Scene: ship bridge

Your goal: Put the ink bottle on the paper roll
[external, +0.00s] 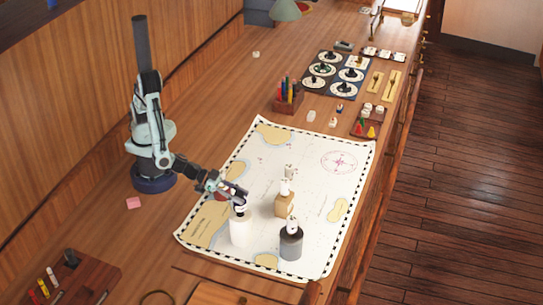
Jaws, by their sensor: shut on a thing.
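My gripper (237,198) is over the chart, shut on a small white-and-dark item that looks like the ink bottle (240,210). The fingers partly hide it. The white upright cylinder, which looks like the paper roll (242,233), stands on the chart directly below the gripper. The held bottle is at the roll's top end; I cannot tell whether they touch.
The chart (310,190) covers the middle of the table. Right of the roll stand a wooden block (284,206) and a dark grey cylinder (291,247), each topped by small white items. A pen holder (288,100) and dial panel (333,74) are farther back.

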